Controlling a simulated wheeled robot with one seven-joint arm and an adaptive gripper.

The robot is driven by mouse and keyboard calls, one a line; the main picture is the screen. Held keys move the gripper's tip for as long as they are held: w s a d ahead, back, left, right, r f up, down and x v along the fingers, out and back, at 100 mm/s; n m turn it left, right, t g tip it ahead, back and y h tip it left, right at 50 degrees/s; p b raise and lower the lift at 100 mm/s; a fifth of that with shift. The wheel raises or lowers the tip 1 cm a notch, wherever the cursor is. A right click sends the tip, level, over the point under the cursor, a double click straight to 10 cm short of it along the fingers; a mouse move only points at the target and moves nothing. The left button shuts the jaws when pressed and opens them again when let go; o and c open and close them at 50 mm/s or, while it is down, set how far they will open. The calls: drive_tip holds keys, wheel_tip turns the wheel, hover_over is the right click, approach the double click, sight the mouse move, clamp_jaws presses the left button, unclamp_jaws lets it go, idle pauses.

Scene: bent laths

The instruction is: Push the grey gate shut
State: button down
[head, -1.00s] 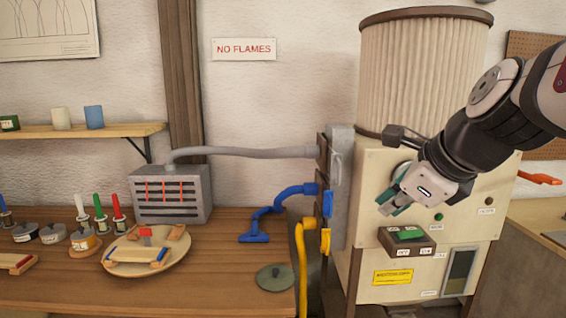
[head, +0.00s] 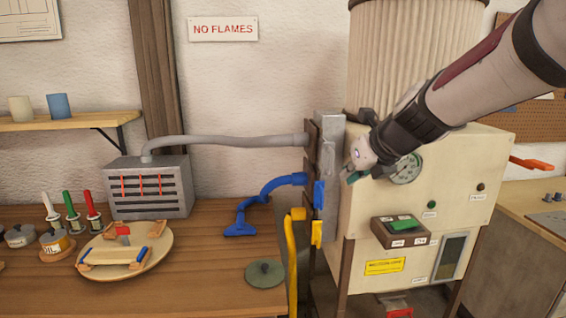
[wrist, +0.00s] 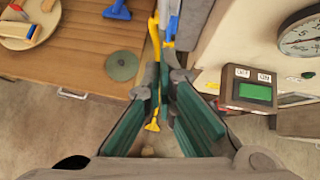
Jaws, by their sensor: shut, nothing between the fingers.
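A tall grey metal plate (head: 330,135) stands at the left side of the cream machine, where the grey hose ends. The grey gate sits at this plate; I cannot tell its edges from the plate or how far out it is. My gripper (head: 352,174), with green finger pads, is just right of the plate in the head view, shut and empty. Whether it touches the plate is not clear. In the wrist view my gripper (wrist: 164,85) points toward the blue and yellow fittings, with a grey part (wrist: 174,8) beyond.
A blue gate (head: 318,194) and a yellow gate (head: 316,233) sit below, with their hoses. The cream machine (head: 455,190) has a dial and a switch box (head: 400,231). The wooden bench (head: 190,290) at left holds a grey slotted box (head: 150,188) and a round green lid (head: 264,273).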

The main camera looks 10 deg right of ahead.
sight(329, 159)
drive_tip(key=shift+w+a+f+p, duration=0.1)
drive_tip(key=shift+w+a, duration=0.05)
drive_tip(key=shift+w, duration=0.55)
drive_tip(key=shift+w+a+f+p, duration=0.1)
drive_tip(key=shift+w+a, duration=0.05)
drive_tip(key=shift+w, duration=0.6)
drive_tip(key=shift+w+a+f+p, duration=0.1)
drive_tip(key=shift+w+a, duration=0.05)
drive_tip(key=shift+w, duration=0.55)
drive_tip(key=w+p, duration=0.2)
drive_tip(key=w, duration=0.5)
drive_tip(key=shift+w+r+p, duration=0.1)
drive_tip(key=shift+w+p, duration=0.2)
drive_tip(key=shift+w, duration=0.1)
drive_tip(key=shift+s+d, duration=0.1)
